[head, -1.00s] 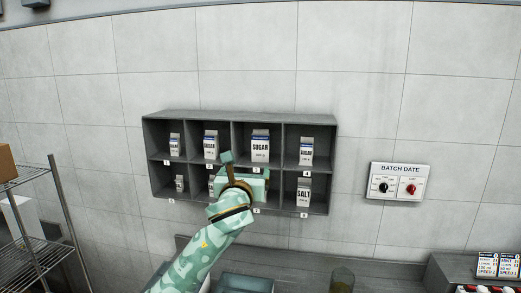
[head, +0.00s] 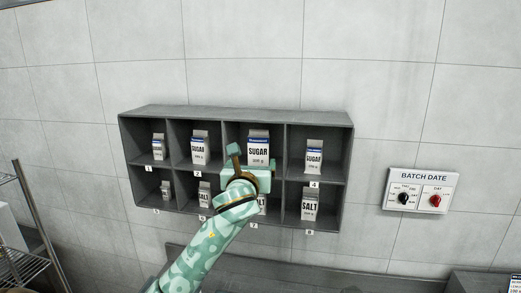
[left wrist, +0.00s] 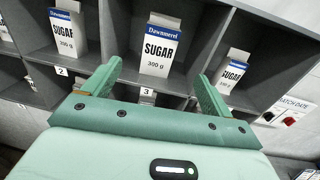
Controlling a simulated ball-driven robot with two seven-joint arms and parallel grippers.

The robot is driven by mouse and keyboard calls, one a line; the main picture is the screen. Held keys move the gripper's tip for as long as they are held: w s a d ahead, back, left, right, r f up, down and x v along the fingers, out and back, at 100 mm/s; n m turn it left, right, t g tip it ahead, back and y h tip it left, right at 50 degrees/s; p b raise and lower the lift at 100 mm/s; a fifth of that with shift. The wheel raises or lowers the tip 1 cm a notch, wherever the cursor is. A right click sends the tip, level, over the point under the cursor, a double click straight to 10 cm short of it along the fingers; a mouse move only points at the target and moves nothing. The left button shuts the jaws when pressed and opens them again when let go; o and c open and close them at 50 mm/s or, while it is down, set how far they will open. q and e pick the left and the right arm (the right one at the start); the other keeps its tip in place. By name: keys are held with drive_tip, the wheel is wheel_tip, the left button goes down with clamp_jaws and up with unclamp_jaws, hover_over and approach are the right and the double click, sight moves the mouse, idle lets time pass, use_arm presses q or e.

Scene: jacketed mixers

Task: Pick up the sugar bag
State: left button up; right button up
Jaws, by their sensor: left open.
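White sugar bags with blue tops stand upright in the upper row of a grey wall shelf (head: 230,110). The largest (head: 258,146) is in compartment 3, labelled 300 g in the left wrist view (left wrist: 160,48). Others stand in compartment 1 (head: 158,147), compartment 2 (head: 199,148) and compartment 4 (head: 314,157). My left gripper (head: 252,160) is open and empty in front of compartment 3. In the left wrist view its fingers (left wrist: 158,76) point at the compartment 3 bag, which shows between and beyond them, apparently untouched. My right gripper is not in view.
Salt bags, such as one in compartment 8 (head: 308,204), stand in the lower row. My left arm partly hides compartment 7. Thin dividers separate the compartments. A batch date panel (head: 418,191) with two knobs is on the wall at right. A wire rack (head: 30,225) stands at left.

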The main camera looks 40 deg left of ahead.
sight(258, 146)
use_arm(q)
drive_tip(key=x, duration=0.4)
drive_tip(key=p+x, duration=0.1)
drive_tip(key=x, duration=0.4)
drive_tip(key=shift+w+a+r, duration=0.15)
drive_tip(key=shift+w+r, duration=0.1)
drive_tip(key=shift+w+a, duration=0.1)
drive_tip(key=shift+w, duration=0.1)
drive_tip(key=shift+w+a, duration=0.1)
drive_tip(key=p+x, duration=0.1)
drive_tip(key=x, duration=0.3)
drive_tip(key=shift+w+a, duration=0.15)
drive_tip(key=shift+w, duration=0.2)
drive_tip(key=shift+s, duration=0.1)
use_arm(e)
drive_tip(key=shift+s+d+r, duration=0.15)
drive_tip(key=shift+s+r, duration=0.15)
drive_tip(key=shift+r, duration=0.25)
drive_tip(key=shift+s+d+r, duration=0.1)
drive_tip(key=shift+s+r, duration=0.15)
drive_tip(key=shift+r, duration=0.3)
use_arm(q)
drive_tip(key=shift+s, duration=0.1)
drive_tip(key=c, duration=1.3)
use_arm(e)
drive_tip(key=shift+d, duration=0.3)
